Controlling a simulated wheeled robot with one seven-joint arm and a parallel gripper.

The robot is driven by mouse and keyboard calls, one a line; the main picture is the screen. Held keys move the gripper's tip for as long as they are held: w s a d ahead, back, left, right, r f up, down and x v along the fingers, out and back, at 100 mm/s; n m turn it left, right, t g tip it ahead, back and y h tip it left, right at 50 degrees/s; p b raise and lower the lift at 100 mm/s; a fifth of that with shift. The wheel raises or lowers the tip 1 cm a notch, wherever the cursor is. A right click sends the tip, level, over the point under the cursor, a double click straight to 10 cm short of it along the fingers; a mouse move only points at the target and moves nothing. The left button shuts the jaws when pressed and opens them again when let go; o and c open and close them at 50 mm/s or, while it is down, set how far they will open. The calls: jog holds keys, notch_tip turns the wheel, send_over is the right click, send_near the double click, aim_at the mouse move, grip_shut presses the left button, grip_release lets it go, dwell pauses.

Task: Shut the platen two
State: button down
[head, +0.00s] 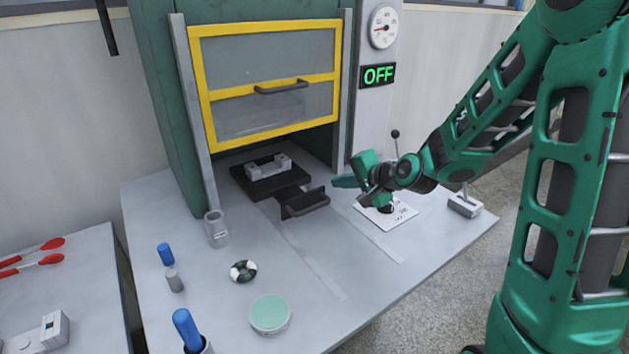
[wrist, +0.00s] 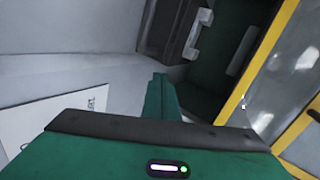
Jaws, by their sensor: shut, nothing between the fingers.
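The platen (head: 299,188) is a dark flat slide with a white block (head: 262,168) on it. It reaches out from under the yellow-framed guard onto the grey table. Its dark front plate carries a bar handle (head: 308,207). My gripper (head: 336,182) is shut and empty, just right of the handle and apart from it. In the wrist view my green fingers (wrist: 160,88) are together, pointing toward the dark platen front (wrist: 164,28); the white block (wrist: 200,32) shows beyond. Any marking with the number two cannot be seen.
The yellow-framed guard (head: 263,93) hangs above the opening. Right of the platen lie a paper card (head: 400,216) and an upright lever with a black knob (head: 395,134). A clear jar (head: 215,229), black-and-white ring (head: 243,271) and green-topped tin (head: 270,313) stand left and front. An OFF sign (head: 378,76) is lit.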

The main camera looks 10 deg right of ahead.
jog(key=shift+s+d+m, duration=0.1)
jog(key=shift+s+m, duration=0.25)
jog(key=shift+m, duration=0.65)
send_near(309, 179)
jog(key=f, duration=0.3)
jog(key=shift+w+a, duration=0.3)
jog(key=shift+w, duration=0.1)
jog(key=shift+w+a, duration=0.2)
jog(key=shift+w, duration=0.35)
jog(key=shift+w+a, duration=0.2)
jog(key=shift+w, duration=0.4)
jog(key=shift+w+a+f, duration=0.1)
jog(key=shift+w+a, duration=0.15)
jog(key=shift+w, duration=0.5)
